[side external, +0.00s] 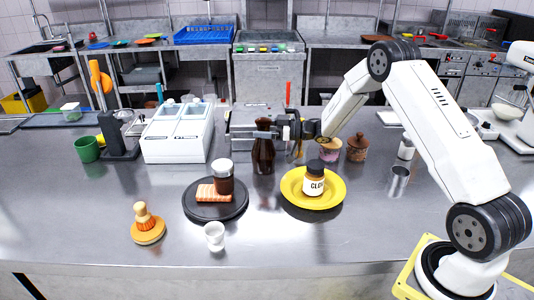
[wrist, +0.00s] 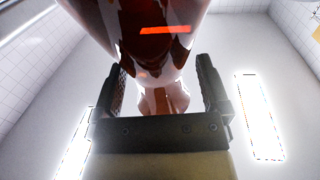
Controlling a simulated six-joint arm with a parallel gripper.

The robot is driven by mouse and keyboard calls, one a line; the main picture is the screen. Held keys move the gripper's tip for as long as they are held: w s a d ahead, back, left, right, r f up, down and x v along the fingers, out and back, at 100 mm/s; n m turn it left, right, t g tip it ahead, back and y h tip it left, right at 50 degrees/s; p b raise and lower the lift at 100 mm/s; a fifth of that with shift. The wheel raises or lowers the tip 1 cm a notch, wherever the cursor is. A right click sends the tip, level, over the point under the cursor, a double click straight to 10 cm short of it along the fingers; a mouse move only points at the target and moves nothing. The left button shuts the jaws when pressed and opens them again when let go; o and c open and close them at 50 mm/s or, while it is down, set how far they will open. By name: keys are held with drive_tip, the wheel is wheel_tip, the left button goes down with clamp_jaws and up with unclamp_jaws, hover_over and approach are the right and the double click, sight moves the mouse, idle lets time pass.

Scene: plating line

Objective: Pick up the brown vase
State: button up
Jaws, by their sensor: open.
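The brown vase (side external: 263,160) stands upright on the steel counter, left of the yellow plate. It is dark and glossy with a narrower neck. My gripper (side external: 266,133) reaches in level from the right at the height of the vase's neck and overlaps it in the side view. In the wrist view the shiny vase (wrist: 150,48) fills the upper middle, between the two spread fingers of my gripper (wrist: 163,75). The gripper is open. Gaps show beside the lower part of the vase there; contact with either finger cannot be told.
A yellow plate (side external: 330,203) with a labelled jar (side external: 314,184) is right of the vase. A grey metal box (side external: 240,126) stands behind. A white cup (side external: 214,236) stands in front.

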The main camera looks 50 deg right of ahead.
idle(0.3)
clamp_jaws()
drive_tip(key=shift+r, duration=0.1)
idle(0.4)
drive_tip(key=s+a+r, duration=0.2)
drive_tip(key=s+r, duration=1.1)
drive_tip(key=s, duration=0.1)
idle(0.4)
drive_tip(key=shift+w+a, duration=0.1)
idle(0.4)
